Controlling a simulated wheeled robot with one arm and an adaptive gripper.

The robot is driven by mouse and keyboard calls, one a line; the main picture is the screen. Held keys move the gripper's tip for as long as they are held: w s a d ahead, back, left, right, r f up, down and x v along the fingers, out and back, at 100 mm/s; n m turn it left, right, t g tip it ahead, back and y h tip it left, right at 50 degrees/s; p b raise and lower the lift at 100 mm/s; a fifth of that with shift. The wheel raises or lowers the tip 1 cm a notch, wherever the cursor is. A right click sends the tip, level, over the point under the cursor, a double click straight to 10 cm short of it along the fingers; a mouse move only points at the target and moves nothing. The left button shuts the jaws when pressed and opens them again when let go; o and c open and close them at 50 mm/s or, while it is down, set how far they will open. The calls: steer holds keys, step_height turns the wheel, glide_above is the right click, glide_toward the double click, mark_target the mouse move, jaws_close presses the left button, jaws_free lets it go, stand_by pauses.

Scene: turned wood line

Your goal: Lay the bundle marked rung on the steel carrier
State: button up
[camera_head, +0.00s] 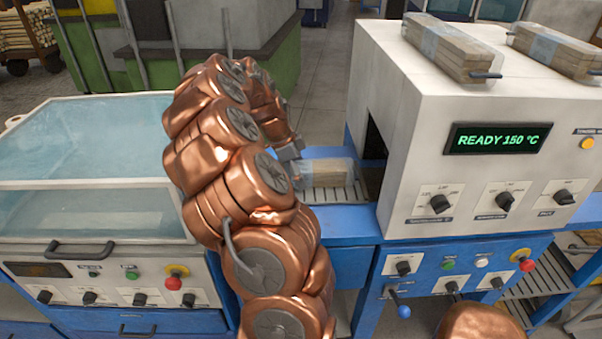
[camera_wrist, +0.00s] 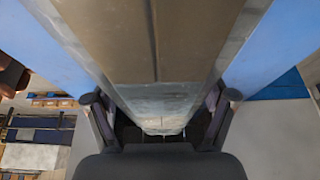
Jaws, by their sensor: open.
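A wood bundle in clear wrap (camera_head: 328,174) lies on a slatted metal bed (camera_head: 337,196) between the clear-lidded machine and the white tunnel machine. The wrapped bundle (camera_wrist: 158,40) fills the upper middle of the wrist view. My gripper (camera_head: 291,150) is at the bundle's left end. In the wrist view my gripper (camera_wrist: 161,100) is open, with one finger on each side of the wrapped end. I cannot tell whether the fingers touch it. No rung mark is readable on any bundle. I cannot tell which surface is the steel carrier.
Two more wrapped bundles lie on top of the white tunnel machine (camera_head: 410,100), one nearer (camera_head: 450,50) and one at right (camera_head: 556,48). The clear-lidded machine (camera_head: 85,240) stands at left. Another slatted bed (camera_head: 540,284) shows at lower right.

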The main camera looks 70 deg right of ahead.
steer(key=shift+r, duration=0.1)
steer(key=b+v, duration=0.1)
steer(key=v, duration=1.1)
steer(key=shift+b, duration=0.35)
steer(key=shift+w+a+r, duration=0.1)
steer(key=shift+a, duration=0.15)
steer(key=w+a+n+t, duration=0.1)
steer(key=w+a+n, duration=0.1)
steer(key=a+n, duration=0.8)
steer(key=w+a+n+t, duration=0.15)
steer(key=a+n, duration=0.35)
steer(key=a, duration=1.1)
steer(key=s+a+f+n, duration=0.2)
steer(key=s+a+n, duration=0.1)
steer(key=a+n, duration=0.2)
steer(key=s+a+f+n+y, duration=0.1)
steer(key=s+a+f+n, duration=0.2)
steer(key=a, duration=0.5)
steer(key=s+a+f+n, duration=0.3)
steer(key=s+a+n, duration=0.2)
steer(key=a+n, duration=0.2)
steer(key=shift+a+n+y, duration=0.3)
steer(key=shift+n+y, duration=0.1)
steer(key=shift+n, duration=0.2)
